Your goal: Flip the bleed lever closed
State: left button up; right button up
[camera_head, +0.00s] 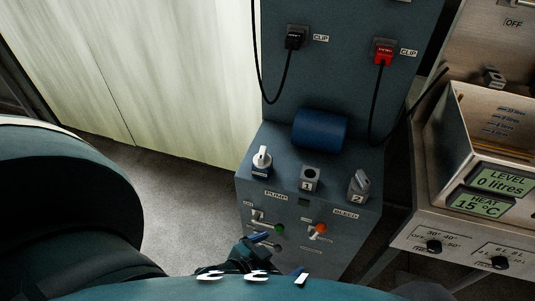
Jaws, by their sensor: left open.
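The bleed lever, with an orange-red knob (320,228), is on the front face of the blue-grey machine (350,258), below the BLEED label (346,213). A second lever with a green knob (279,228) is to its left, below the PUMP label (275,196). My left gripper (262,241) is open, low in front of the machine, left of and below the orange-red knob. It looks apart from that knob and close below the green one; the gap in depth cannot be told. My own arm hides part of the gripper. My right gripper is out of view.
A blue roller (320,130), a white-topped switch (262,161) and blocks marked 1 (310,179) and 2 (358,187) are on the machine's ledge. Black cables hang from two clips above. Floor at left is clear.

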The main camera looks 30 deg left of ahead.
aim_at(320, 227)
jog(key=k+j, duration=0.55)
jog(key=j+z, duration=0.15)
jog(key=z, duration=0.2)
jog(key=i+j+z, duration=0.1)
jog(key=z, duration=0.25)
